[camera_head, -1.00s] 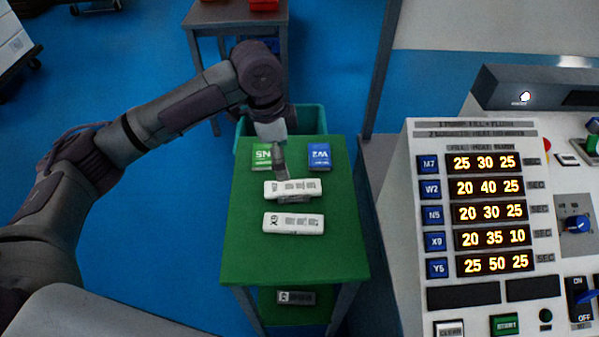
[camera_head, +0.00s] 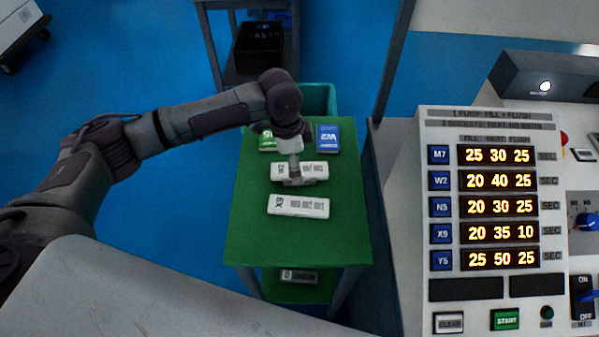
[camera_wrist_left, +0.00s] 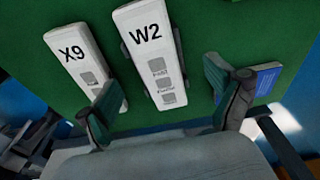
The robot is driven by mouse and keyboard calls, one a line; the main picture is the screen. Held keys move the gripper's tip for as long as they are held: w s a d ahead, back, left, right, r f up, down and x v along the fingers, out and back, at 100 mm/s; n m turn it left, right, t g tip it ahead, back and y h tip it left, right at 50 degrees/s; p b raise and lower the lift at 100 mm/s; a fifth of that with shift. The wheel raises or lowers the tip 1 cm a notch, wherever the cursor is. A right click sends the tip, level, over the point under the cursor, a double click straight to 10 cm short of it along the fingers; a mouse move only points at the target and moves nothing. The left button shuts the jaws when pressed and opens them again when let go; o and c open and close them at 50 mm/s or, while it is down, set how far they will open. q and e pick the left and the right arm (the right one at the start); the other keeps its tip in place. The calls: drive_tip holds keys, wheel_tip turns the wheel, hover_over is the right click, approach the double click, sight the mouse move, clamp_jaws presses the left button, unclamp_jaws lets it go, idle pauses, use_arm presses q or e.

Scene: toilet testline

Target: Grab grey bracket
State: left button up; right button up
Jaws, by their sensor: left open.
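A white box marked W2 (camera_head: 316,170) lies on the green tabletop (camera_head: 260,240). It also shows in the left wrist view (camera_wrist_left: 152,50). Narrow dark grey edges (camera_wrist_left: 124,52) show along both sides of it there; they may be the grey bracket under or around the box, mostly hidden. My left gripper (camera_head: 294,178) is over the W2 box in the head view. In the left wrist view, its open fingers (camera_wrist_left: 160,84) are spread on either side of the box's near end, with gaps. I cannot tell their height. My right gripper is not in view.
A white X9 box (camera_head: 300,206) lies close beside W2. Another labelled piece (camera_head: 299,276) is on the lower shelf. A control panel (camera_head: 490,220) stands right.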

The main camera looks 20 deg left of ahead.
use_arm(q)
drive_tip(key=shift+d+f, duration=0.15)
drive_tip(key=shift+f, duration=1.25)
drive_tip(key=c, duration=1.2)
drive_tip(key=shift+r, duration=0.1)
drive_tip(key=shift+r, duration=0.1)
